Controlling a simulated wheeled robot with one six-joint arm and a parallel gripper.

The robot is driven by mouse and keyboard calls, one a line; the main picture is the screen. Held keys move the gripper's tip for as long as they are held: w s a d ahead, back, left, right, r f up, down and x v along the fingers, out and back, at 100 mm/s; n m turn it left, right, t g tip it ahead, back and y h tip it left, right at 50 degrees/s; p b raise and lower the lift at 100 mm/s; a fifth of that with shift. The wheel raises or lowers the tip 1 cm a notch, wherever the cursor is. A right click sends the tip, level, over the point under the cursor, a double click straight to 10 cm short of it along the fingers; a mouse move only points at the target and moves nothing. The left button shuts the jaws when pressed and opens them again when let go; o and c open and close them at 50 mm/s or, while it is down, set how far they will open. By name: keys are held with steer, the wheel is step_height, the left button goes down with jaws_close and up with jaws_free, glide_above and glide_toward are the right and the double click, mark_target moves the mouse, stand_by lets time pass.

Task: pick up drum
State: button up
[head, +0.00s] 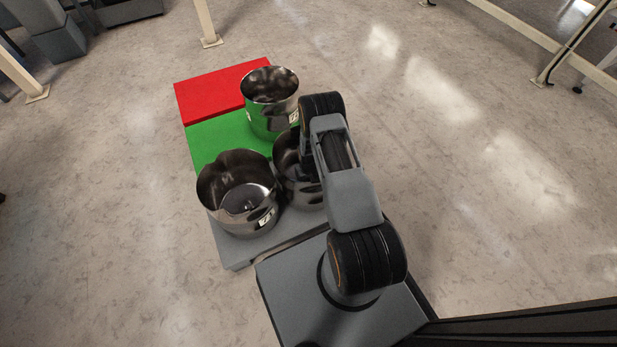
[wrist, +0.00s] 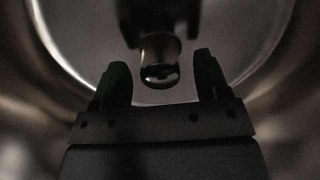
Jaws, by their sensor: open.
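Three open-topped metal drums stand in the head view. A third drum (head: 270,118) stands farther back on the green section. My arm reaches down into the second drum, and my gripper is hidden there. In the wrist view my gripper (wrist: 161,74) is open inside a dark metal drum (wrist: 285,95). A shiny rounded post (wrist: 160,58) shows between the fingertips; contact cannot be told.
The drums stand on a low platform with red (head: 222,88), green (head: 212,140) and grey (head: 236,252) sections. The front left and second drums stand close together. The floor (head: 480,190) to the right is clear. Posts and rails stand around the far edges.

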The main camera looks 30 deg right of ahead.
steer(key=shift+f, duration=0.4)
jaws_close()
stand_by(0.4)
steer(key=shift+w+r, duration=0.1)
